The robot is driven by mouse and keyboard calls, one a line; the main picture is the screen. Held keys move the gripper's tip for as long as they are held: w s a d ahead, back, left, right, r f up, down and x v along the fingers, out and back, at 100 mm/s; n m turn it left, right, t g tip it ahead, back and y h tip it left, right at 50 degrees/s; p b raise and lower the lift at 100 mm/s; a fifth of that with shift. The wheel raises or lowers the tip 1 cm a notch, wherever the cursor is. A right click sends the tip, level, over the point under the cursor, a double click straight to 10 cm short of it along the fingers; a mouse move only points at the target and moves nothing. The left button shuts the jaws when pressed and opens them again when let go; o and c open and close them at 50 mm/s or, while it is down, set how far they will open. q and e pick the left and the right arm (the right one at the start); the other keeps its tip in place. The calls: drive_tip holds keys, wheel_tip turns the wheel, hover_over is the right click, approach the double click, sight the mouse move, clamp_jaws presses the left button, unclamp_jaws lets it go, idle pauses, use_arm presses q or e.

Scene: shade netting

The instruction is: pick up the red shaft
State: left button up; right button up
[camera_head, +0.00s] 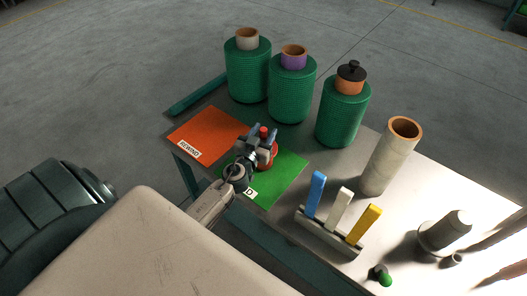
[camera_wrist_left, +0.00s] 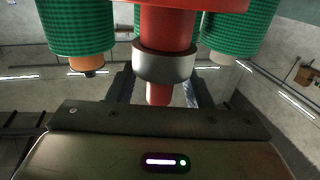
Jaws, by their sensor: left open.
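The red shaft (camera_head: 264,131) stands upright on its red base at the edge of the green mat, next to the orange mat. My left gripper (camera_head: 257,141) is at the shaft, with its jaws open. In the left wrist view the red shaft (camera_wrist_left: 168,25) has a grey metal collar and a narrower red end. That end lies between the two open fingers (camera_wrist_left: 158,90), with a gap visible on both sides. My gripper hides part of the shaft in the head view. My right gripper is not in view.
Green net rolls (camera_head: 292,90) stand behind the mats. The orange mat (camera_head: 205,135) is left of the green mat (camera_head: 283,180). Right are a pale tube (camera_head: 391,158), a rack of blue, white and yellow pieces (camera_head: 328,232), a green-tipped item (camera_head: 384,278) and a grey cylinder (camera_head: 446,230).

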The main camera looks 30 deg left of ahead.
use_arm(q)
drive_tip(key=shift+s, duration=0.1)
drive_tip(key=shift+c, duration=0.3)
clamp_jaws()
idle(0.9)
drive_tip(key=shift+r, duration=0.1)
